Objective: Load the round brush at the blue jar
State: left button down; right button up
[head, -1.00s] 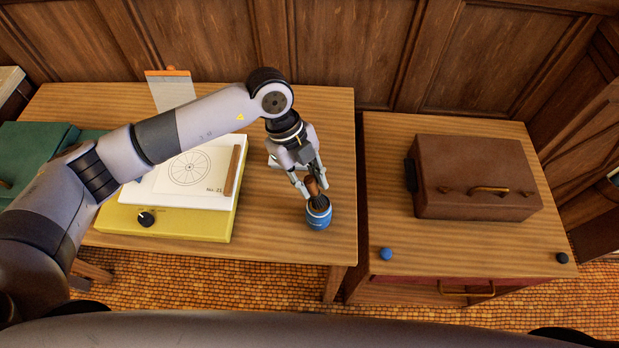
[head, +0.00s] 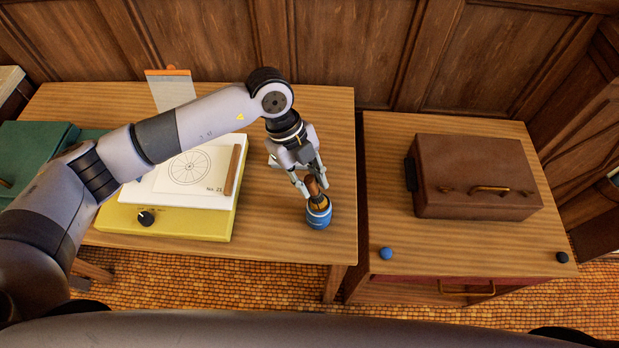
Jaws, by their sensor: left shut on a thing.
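The blue jar (head: 318,215) stands upright on the left table near its front right corner. The round brush (head: 314,188) has a brown wooden handle and is upright at the jar's mouth. Its lower end is down at the jar opening, and its bristles cannot be made out. My left gripper (head: 312,183) reaches down from above and is shut on the brush handle, just above the jar. My right gripper is not in the view.
A yellow drafting board (head: 165,218) with a wheel drawing (head: 189,167) lies left of the jar. A brown case (head: 476,177) is on the right table, with a blue ball (head: 386,253) and a dark ball (head: 562,257) near its front edge. A gap separates the tables.

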pick_arm(q)
jog(key=shift+r+p, duration=2.6)
jog(key=shift+r, duration=0.9)
